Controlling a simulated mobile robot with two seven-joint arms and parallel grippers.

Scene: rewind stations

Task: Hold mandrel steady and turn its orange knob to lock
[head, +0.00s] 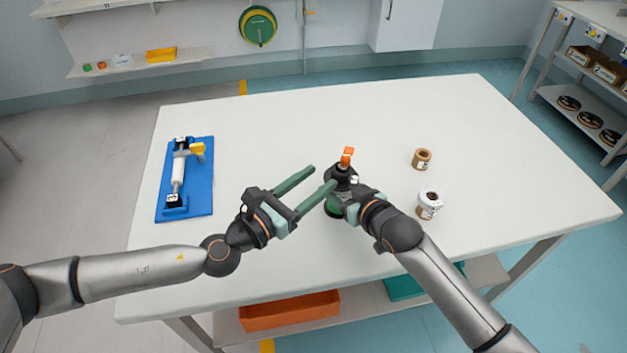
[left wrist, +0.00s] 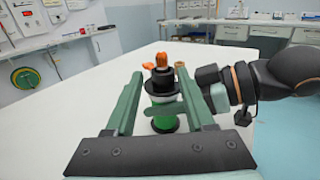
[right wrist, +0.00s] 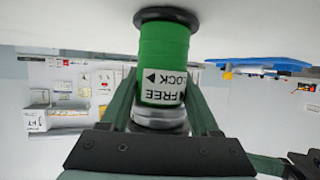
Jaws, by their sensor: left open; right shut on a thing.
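The mandrel (head: 333,207) stands upright on the white table, with a green body, a black collar and an orange knob (head: 347,157) on top. In the right wrist view its green body (right wrist: 165,55) carries a label reading FREE and LOCK with an arrow. My right gripper (right wrist: 165,110) is shut on the mandrel's body from the right side. My left gripper (head: 322,177) is open, its two fingers pointing toward the mandrel from the left. In the left wrist view the mandrel (left wrist: 163,118) and orange knob (left wrist: 161,58) appear between and beyond the fingers. Which way the knob is set is unclear.
A blue fixture board (head: 203,190) with a roller and yellow part lies at the table's left. A brown roll (head: 422,159) and a white-wrapped roll (head: 430,205) stand to the right of the mandrel. The back of the table is clear.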

